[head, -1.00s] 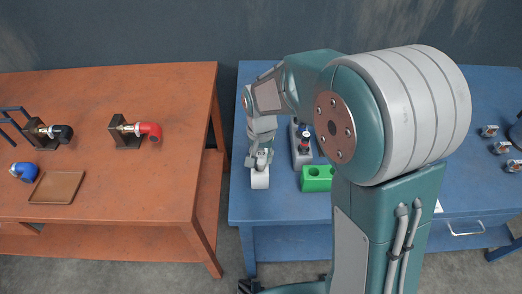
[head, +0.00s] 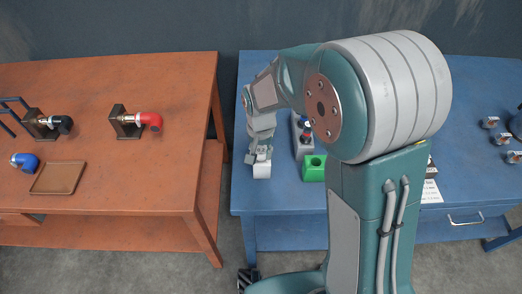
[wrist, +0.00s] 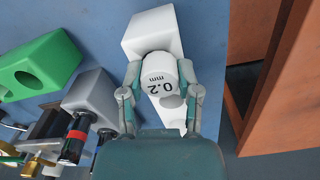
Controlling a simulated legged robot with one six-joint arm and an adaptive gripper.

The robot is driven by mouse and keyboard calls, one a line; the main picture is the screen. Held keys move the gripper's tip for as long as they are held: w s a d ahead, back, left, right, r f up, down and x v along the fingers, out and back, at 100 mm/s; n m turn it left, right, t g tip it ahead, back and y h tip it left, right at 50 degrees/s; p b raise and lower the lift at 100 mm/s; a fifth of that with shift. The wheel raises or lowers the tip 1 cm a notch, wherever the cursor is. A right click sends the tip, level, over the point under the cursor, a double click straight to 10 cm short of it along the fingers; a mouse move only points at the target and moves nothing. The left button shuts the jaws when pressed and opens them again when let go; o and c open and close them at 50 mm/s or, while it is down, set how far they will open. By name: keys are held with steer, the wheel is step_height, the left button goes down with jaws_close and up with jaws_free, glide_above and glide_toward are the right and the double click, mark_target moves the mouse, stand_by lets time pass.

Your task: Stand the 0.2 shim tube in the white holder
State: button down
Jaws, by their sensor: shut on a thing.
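The shim tube (wrist: 158,76) is white, with "0.2 mm" in black on its side. My gripper (wrist: 160,92) is shut on it, one finger on each side, in the wrist view. The white holder (wrist: 150,32) is a pale block on the blue table behind the tube; more white shows below the tube. The tube overlaps the holder, and I cannot tell whether its end is in a hole or above it. In the head view my gripper (head: 260,155) is at the blue table's left front part, above the white holder (head: 262,171), with the tube hard to make out.
A green block with a hole (head: 314,167) stands right of the holder. A grey block (head: 301,147) bearing dark, red-banded parts stands behind it. An orange table (head: 110,90) is to the left across a gap, with pipe fittings and a brown tray (head: 59,178).

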mark_target(261, 150)
steer(key=shift+c, duration=1.2)
jaws_free()
steer(key=shift+d, duration=0.1)
steer(key=shift+o, duration=1.2)
steer(key=shift+r, duration=4)
